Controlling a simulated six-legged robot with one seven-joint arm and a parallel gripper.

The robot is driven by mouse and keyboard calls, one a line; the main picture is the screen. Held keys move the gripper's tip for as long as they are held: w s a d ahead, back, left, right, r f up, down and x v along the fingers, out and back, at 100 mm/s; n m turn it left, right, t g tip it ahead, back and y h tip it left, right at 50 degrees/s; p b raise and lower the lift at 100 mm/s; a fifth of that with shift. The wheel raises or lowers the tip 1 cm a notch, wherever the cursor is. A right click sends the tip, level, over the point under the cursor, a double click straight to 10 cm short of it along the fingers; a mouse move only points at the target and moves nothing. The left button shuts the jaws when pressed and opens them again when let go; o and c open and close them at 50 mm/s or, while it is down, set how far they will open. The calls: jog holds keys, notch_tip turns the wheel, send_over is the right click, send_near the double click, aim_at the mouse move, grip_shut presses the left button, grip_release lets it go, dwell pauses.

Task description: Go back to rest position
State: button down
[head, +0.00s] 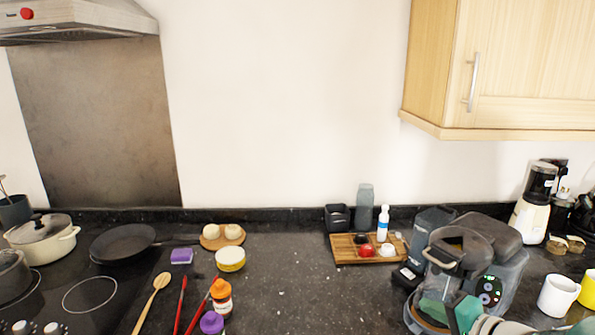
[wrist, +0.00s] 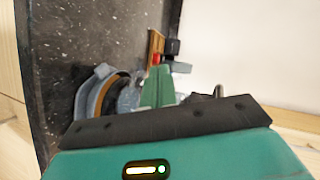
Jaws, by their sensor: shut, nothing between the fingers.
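My gripper (head: 452,312) shows green at the bottom right of the head view, in front of the lower part of a dark grey coffee machine (head: 508,246). In the wrist view my gripper's green fingers (wrist: 157,86) are together, with nothing seen between them. A rounded grey and brown part (wrist: 92,92), which looks like part of the machine, lies just left of the fingers there. I cannot tell whether the fingers touch it. Much of my arm is outside the head view.
A wooden tray (head: 345,256) with small items stands left of the machine. White and yellow cups (head: 557,295) stand to its right. Bottles (head: 221,297), utensils, a pan (head: 122,243) and a pot (head: 43,238) are at the left. The middle counter is clear. A cabinet (head: 510,65) hangs above right.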

jog(key=s+a+n+g, duration=0.3)
jog(key=s+a+g, duration=0.1)
jog(key=a, duration=0.4)
jog(key=s+a+n+g, duration=0.3)
jog(key=a+n, duration=0.1)
jog(key=a, duration=0.4)
jog(key=s+r+n+h, duration=0.3)
jog(key=s+n+h, duration=0.1)
jog(key=s, duration=0.3)
jog(key=shift+s+a+r+g+h, duration=0.2)
jog(key=shift+a+r+g+h, duration=0.15)
jog(key=shift+h, duration=0.35)
